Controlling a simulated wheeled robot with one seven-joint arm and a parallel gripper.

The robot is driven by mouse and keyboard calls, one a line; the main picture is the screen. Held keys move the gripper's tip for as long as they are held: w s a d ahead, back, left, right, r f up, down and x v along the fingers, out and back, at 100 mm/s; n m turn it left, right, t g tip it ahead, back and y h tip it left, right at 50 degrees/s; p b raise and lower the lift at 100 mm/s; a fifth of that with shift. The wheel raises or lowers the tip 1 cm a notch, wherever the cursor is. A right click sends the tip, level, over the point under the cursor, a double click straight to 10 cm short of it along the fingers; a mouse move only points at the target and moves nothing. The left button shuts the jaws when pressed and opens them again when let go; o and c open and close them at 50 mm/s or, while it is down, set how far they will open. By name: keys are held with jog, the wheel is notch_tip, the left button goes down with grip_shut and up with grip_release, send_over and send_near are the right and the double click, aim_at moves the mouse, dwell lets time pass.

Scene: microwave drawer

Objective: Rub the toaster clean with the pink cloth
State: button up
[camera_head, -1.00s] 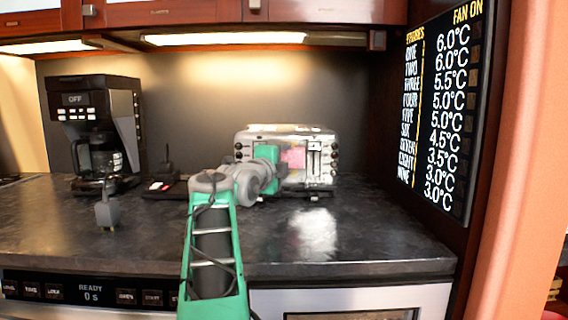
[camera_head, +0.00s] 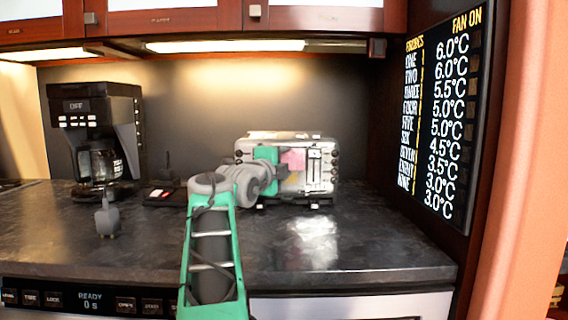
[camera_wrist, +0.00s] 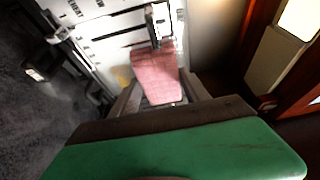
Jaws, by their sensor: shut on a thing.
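The toaster (camera_head: 314,172), silver with dark knobs at its sides, stands on the dark counter against the back wall. A yellowish patch (camera_wrist: 123,76) shows on the toaster's front beside the cloth. My wrist hides the toaster's left front part.
A black coffee maker (camera_head: 97,135) stands at the left of the counter (camera_head: 330,245). Cabinets hang above, and a temperature board (camera_head: 440,120) is at the right. The counter's right front is clear.

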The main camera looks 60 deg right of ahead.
jog(key=shift+f+b, duration=0.4)
jog(key=shift+f, duration=0.3)
jog(key=shift+f+b, duration=0.85)
jog(key=shift+b, duration=0.1)
jog(key=shift+f+b, duration=0.75)
jog(key=shift+b, duration=0.15)
jog(key=shift+d, duration=0.1)
jog(key=shift+r, duration=0.1)
jog(key=shift+r+p, duration=0.5)
jog(key=shift+r, duration=0.25)
jog(key=shift+r, duration=0.1)
